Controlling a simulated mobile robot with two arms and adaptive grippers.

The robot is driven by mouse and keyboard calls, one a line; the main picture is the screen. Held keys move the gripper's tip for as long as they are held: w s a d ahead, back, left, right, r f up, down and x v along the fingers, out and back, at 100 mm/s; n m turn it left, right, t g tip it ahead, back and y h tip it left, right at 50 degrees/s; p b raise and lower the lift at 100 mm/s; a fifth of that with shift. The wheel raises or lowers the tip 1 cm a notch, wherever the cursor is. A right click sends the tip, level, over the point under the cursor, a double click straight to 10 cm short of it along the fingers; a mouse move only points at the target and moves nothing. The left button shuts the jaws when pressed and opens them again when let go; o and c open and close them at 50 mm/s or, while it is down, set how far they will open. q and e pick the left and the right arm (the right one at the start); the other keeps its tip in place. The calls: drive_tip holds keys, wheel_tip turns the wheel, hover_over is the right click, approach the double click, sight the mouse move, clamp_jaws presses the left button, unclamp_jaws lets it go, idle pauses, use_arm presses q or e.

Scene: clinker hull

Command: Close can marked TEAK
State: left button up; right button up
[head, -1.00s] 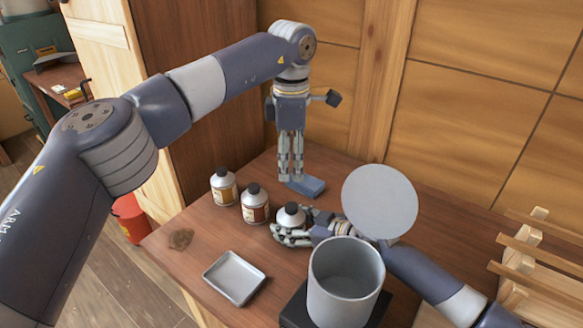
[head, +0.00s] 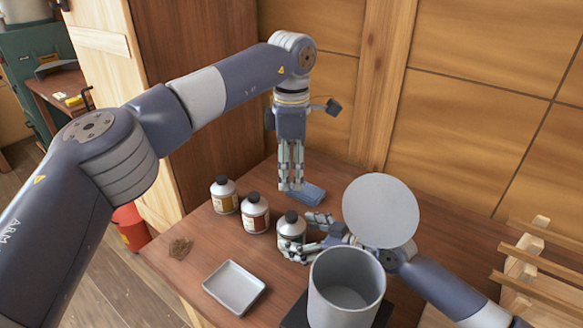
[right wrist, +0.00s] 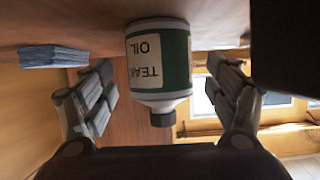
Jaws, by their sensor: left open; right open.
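The can marked TEAK (head: 291,229) stands upright on the bench, rightmost of three cans. In the right wrist view the TEAK OIL can (right wrist: 157,62) appears upside down, with a green and white label and a dark cap (right wrist: 162,119) on its neck. I cannot tell how tight the cap is. My right gripper (head: 301,235) is open, its fingers on either side of the can with visible gaps in the right wrist view. My left gripper (head: 291,188) is open, fingers pointing down close together, beside a blue folded cloth (head: 313,195) behind the cans.
A shallow metal tray (head: 234,287) lies in front. A large grey pot (head: 346,290) stands close right. A wooden rack (head: 520,275) is far right.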

drive_tip(key=v, duration=0.8)
drive_tip(key=shift+s+d, duration=0.2)
drive_tip(key=shift+d, duration=0.05)
